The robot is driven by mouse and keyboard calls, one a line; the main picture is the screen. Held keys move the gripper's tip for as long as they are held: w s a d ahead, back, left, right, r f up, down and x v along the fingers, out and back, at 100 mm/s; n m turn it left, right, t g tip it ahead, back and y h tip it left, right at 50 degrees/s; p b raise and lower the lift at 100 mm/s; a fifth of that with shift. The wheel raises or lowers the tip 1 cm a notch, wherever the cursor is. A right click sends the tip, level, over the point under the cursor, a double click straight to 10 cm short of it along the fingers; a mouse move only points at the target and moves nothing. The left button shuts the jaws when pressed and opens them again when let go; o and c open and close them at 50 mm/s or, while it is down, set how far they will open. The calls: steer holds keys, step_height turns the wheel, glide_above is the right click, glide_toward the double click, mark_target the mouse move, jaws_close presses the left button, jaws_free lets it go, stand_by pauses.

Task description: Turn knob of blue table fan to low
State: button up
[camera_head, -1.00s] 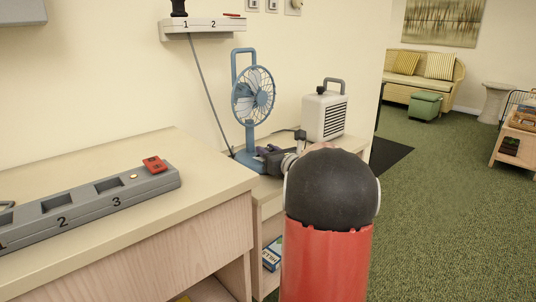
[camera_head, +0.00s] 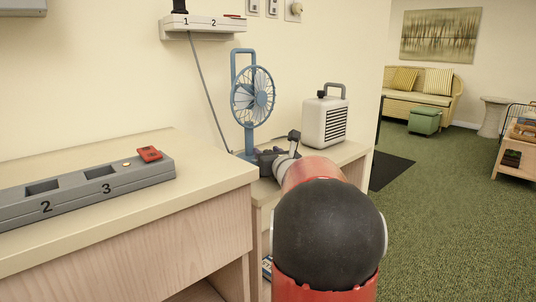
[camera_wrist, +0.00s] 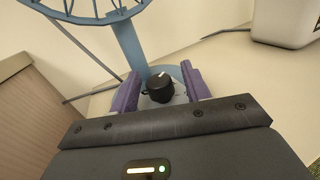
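The blue table fan (camera_head: 252,98) stands upright on the low cabinet against the wall. In the wrist view its post (camera_wrist: 130,45) rises behind a black knob (camera_wrist: 160,88) with a pale pointer mark on top. My gripper (camera_wrist: 160,92) is open, with one purple finger on each side of the knob. A gap shows between the knob and each finger. In the head view my gripper (camera_head: 268,158) is at the fan's base, and my arm hides the knob and most of the base. The setting marks cannot be read.
A white heater (camera_head: 324,118) with a grey handle stands right of the fan. A grey numbered block (camera_head: 130,178) with a red piece (camera_head: 149,153) lies on the nearer, higher cabinet (camera_head: 215,178). A cord hangs from the wall shelf (camera_head: 200,30) behind the fan.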

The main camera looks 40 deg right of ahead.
steer(key=v, duration=0.7)
steer(key=shift+s+a, duration=0.2)
steer(key=shift+s, duration=0.2)
steer(key=shift+s, duration=0.1)
stand_by(0.3)
